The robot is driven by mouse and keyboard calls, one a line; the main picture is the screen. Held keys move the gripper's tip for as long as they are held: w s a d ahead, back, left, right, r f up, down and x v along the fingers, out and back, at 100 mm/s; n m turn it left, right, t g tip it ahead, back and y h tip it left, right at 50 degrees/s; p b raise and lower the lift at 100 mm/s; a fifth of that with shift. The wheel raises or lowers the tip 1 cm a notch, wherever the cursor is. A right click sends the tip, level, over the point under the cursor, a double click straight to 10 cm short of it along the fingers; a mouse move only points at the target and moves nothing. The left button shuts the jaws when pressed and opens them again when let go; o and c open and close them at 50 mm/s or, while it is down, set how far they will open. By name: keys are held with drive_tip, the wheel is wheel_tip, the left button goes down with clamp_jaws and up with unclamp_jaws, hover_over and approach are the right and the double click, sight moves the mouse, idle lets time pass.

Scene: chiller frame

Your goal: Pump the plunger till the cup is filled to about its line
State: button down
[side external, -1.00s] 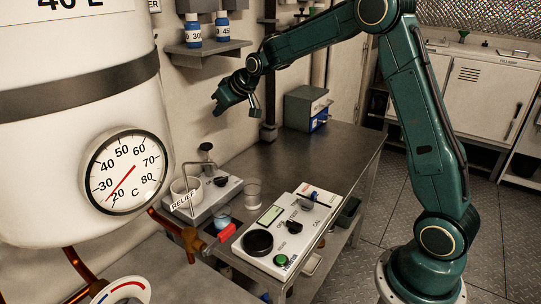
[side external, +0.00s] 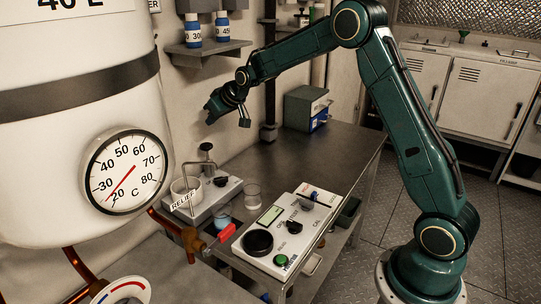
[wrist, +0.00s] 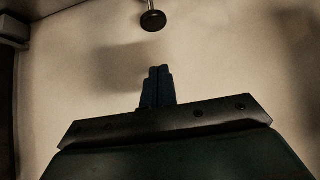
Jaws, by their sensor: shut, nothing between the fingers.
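The plunger (side external: 206,149) has a round black knob on a thin rod and stands upright on a grey pump base (side external: 216,196). Its knob also shows at the top of the wrist view (wrist: 153,20), ahead of my fingertips and apart from them. My gripper (side external: 209,119) is shut and empty, in the air above the plunger; its fingers show together in the wrist view (wrist: 158,72). A clear cup with bluish contents (side external: 223,217) stands at the front of the pump base. Its line and exact level are too small to read.
Another clear cup (side external: 252,191) stands on the bench right of the pump. A white control box (side external: 290,225) with knobs and a green button is at the front. The large white tank (side external: 60,190) stands at left; bottles sit on a wall shelf (side external: 210,53).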

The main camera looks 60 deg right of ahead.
sight(210, 148)
drive_tip(key=x, duration=0.5)
drive_tip(key=shift+f, duration=0.2)
wheel_tip(210, 148, down, 2)
drive_tip(key=shift+f, duration=0.8)
drive_tip(key=shift+s+f, duration=0.1)
drive_tip(key=shift+f, duration=1.85)
